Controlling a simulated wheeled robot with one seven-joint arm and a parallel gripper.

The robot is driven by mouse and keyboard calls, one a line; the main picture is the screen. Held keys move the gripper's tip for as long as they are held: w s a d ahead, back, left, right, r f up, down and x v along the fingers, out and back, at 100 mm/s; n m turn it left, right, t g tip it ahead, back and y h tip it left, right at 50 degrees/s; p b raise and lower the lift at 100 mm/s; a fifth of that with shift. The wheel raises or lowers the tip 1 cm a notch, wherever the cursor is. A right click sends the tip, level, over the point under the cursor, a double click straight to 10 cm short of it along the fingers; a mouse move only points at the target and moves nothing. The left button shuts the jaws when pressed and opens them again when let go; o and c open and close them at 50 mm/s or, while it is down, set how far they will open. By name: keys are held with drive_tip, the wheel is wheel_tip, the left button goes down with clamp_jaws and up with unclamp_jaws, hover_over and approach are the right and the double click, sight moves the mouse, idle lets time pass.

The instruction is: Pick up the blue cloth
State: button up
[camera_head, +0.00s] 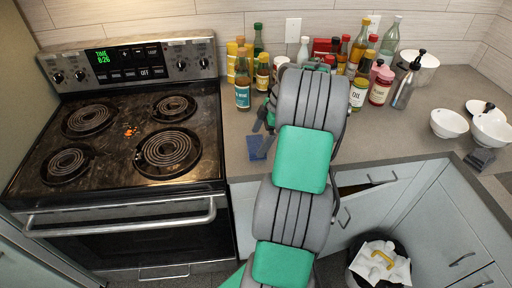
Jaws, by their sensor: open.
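The blue cloth (257,147) lies on the grey counter, just right of the stove and close to the counter's front edge. It looks small and flat, with its right part near my arm. My gripper (264,122) is over the counter just behind and above the cloth, with its fingers apart and nothing seen between them. My own arm hides part of the gripper and the counter to the right. I cannot tell whether a finger touches the cloth.
A coil stove (120,135) with food bits on top stands at left. Several bottles (242,85) and jars stand behind my gripper. White bowls (449,123) and a grey pump bottle (405,88) are at right. The counter (420,125) between them is clear. A bin (362,276) stands below.

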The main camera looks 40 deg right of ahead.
sight(256, 143)
drive_tip(key=x, duration=0.3)
drive_tip(key=c, duration=1.2)
drive_tip(key=shift+r, duration=0.55)
drive_tip(key=shift+c, duration=0.2)
drive_tip(key=s+r, duration=0.1)
drive_tip(key=r, duration=0.1)
drive_tip(key=s+a+r, duration=0.1)
drive_tip(key=s+r, duration=0.1)
drive_tip(key=r, duration=0.1)
drive_tip(key=s+r+b, duration=0.1)
drive_tip(key=r, duration=0.2)
drive_tip(key=shift+s+a+r, duration=0.1)
drive_tip(key=shift+s+a, duration=0.05)
drive_tip(key=shift+s, duration=0.25)
drive_tip(key=s+a+r, duration=0.2)
drive_tip(key=s+r, duration=0.1)
drive_tip(key=s, duration=0.5)
drive_tip(key=shift+s+a+r+b, duration=0.3)
drive_tip(key=shift+r+b, duration=0.05)
drive_tip(key=shift+b, duration=0.05)
